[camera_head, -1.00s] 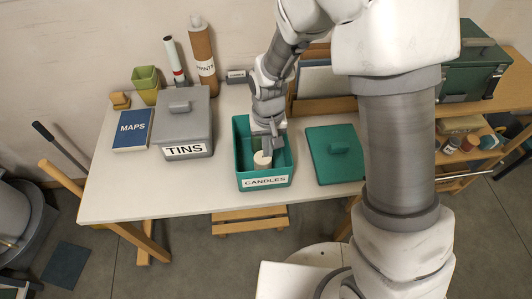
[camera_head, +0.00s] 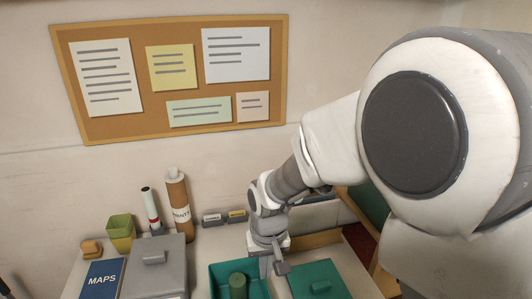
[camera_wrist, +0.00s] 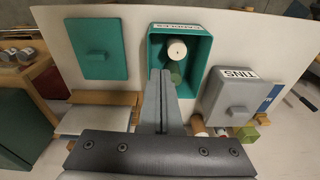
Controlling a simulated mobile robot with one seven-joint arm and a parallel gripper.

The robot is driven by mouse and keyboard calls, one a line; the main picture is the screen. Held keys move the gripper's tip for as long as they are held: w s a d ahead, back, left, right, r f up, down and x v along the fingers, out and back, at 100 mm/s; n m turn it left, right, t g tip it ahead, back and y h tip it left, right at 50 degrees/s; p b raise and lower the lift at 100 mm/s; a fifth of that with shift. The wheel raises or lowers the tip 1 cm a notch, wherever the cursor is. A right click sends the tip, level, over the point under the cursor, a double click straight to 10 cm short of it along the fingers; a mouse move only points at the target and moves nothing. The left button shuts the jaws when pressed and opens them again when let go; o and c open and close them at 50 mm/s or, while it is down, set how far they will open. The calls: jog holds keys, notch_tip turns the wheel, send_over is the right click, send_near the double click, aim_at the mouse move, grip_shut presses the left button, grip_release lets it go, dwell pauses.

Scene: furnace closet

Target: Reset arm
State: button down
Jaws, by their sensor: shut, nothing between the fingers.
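My gripper (camera_head: 272,267) is shut and empty, pointing down over the back right part of the teal candles box. In the wrist view, its closed fingers (camera_wrist: 160,75) reach toward the near edge of that open box (camera_wrist: 205,75). The box also shows at the bottom of the head view (camera_head: 219,272), cut off by the frame. A cream candle (camera_wrist: 177,49) and a green candle (camera_wrist: 175,75) stand in it. The green one (camera_head: 238,286) shows in the head view. My arm fills the right of the head view.
The teal lid (camera_head: 320,285) lies right of the box. The grey tins box (camera_head: 155,275), the blue maps book (camera_head: 103,279), a green pot (camera_head: 121,230) and a brown tube (camera_head: 178,205) stand to the left. A cork board (camera_head: 185,135) hangs on the wall behind.

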jog(key=s+d+r+m+t, duration=0.2)
jog(key=s+d+r+t, duration=0.2)
jog(key=s+d+r, duration=1)
notch_tip(320, 180, up, 2)
jog(key=shift+r+b, duration=0.2)
jog(key=shift+b, duration=0.1)
